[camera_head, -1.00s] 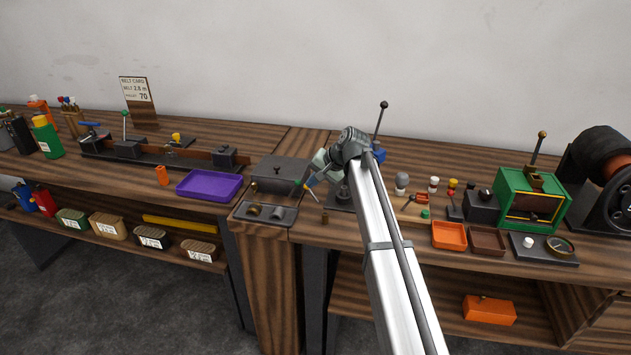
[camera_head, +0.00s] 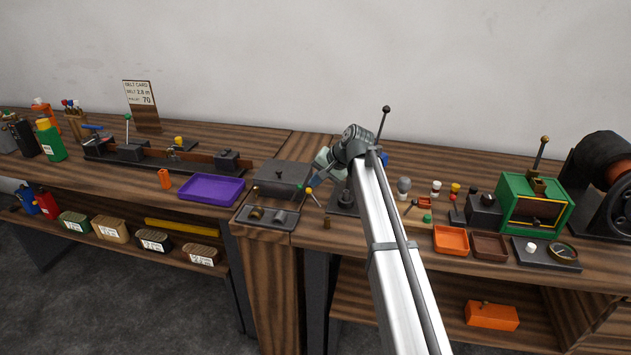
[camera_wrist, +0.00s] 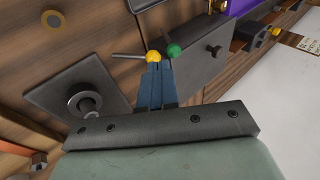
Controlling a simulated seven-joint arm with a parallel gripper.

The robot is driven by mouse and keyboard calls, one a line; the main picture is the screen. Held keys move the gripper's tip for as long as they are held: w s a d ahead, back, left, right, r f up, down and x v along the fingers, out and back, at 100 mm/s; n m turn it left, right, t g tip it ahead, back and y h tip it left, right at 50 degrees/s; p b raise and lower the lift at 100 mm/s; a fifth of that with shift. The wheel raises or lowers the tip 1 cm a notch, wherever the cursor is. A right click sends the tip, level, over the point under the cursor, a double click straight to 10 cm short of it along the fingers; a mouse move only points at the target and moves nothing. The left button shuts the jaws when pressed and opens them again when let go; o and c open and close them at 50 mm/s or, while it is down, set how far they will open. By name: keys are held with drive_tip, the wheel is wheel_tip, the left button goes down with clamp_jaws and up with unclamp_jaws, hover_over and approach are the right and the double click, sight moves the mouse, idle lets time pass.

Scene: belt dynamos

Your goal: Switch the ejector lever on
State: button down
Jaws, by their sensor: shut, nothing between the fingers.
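My gripper (camera_head: 314,186) is shut, with nothing between its blue fingers (camera_wrist: 160,85). It hangs near the front of the workbench, just right of a dark grey box (camera_head: 283,172). A short grey rod with a yellow knob (camera_wrist: 152,57) is at the fingertips in the wrist view. The yellow knob (camera_head: 309,190) also shows in the head view. A green knob (camera_wrist: 174,48) appears close beside it, by the other fingertip. Whether the fingers touch either knob is unclear. No label shows which lever is the ejector lever. A tall black-knobbed lever (camera_head: 385,112) stands behind my wrist.
A dark plate with a round post (camera_wrist: 85,102) lies beside the gripper. A purple tray (camera_head: 212,189) is at left. A green box (camera_head: 535,202) with a brass-knobbed lever (camera_head: 544,140) stands at right. A green-knobbed lever (camera_head: 127,118) is at far left.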

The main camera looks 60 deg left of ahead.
drive_tip(key=v, duration=1.3)
drive_tip(key=shift+d+r, duration=0.2)
drive_tip(key=shift+d, duration=0.05)
